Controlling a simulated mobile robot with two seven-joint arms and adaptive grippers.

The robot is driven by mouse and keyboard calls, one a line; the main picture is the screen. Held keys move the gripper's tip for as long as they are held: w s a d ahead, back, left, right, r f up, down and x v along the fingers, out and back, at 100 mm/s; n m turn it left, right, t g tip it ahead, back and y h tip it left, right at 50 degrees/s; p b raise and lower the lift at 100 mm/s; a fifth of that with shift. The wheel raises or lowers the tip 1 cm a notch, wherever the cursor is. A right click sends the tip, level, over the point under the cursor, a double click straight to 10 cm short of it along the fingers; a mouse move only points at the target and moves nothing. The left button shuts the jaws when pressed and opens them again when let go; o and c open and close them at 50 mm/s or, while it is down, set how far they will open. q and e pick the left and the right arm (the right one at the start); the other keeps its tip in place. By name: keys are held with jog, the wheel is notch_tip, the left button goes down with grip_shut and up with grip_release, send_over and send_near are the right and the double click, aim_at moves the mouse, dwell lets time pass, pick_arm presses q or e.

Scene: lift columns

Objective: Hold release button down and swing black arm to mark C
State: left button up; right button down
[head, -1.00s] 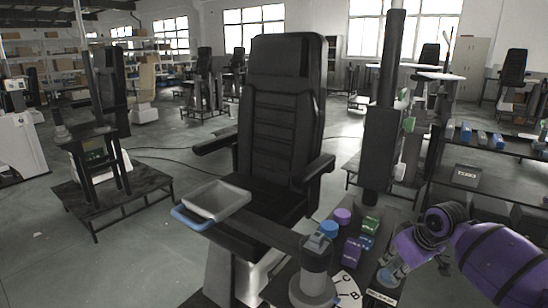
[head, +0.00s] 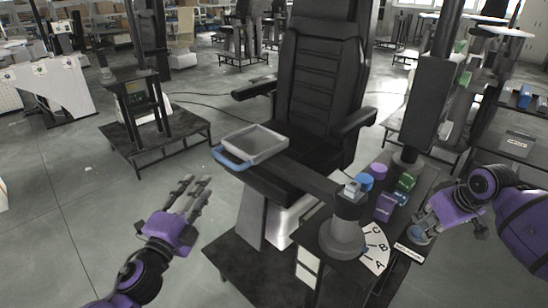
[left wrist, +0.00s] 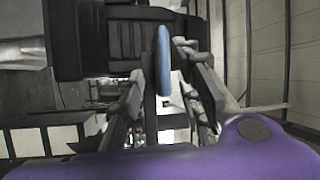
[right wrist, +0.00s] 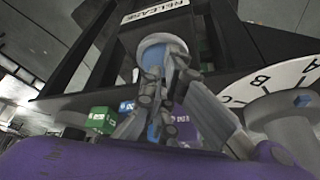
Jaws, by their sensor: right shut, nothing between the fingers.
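The black arm (head: 305,178) runs from the grey pivot post (head: 345,238) to a grey tray (head: 256,146) with a blue handle (head: 231,158). A white dial (head: 374,250) beside the post carries marks A, B and C (head: 375,229). My left gripper (head: 196,183) is open and empty, below and left of the handle; in the left wrist view the blue handle (left wrist: 163,62) lies ahead, between the fingers. My right gripper (right wrist: 160,75) is shut, its fingertips at the round blue release button (right wrist: 152,58), partly hiding it. I cannot tell whether the button is pressed.
The RELEASE label (head: 409,252) lies in front of the button. A black chair (head: 325,85) with armrests is behind the tray. Floor on the left is open.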

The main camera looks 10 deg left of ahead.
aim_at(223, 157)
pick_arm(q)
jog(key=w+d, duration=0.1)
jog(key=w, duration=0.2)
jog(key=w+r+m, duration=0.1)
jog(key=w, duration=0.3)
jog(key=w+d+r+m+h, duration=0.1)
jog(key=w, duration=0.3)
jog(key=shift+w+d+r, duration=0.15)
jog(key=shift+d+r, duration=0.05)
jog(key=shift+d, duration=0.1)
jog(key=shift+c, duration=0.5)
grip_shut()
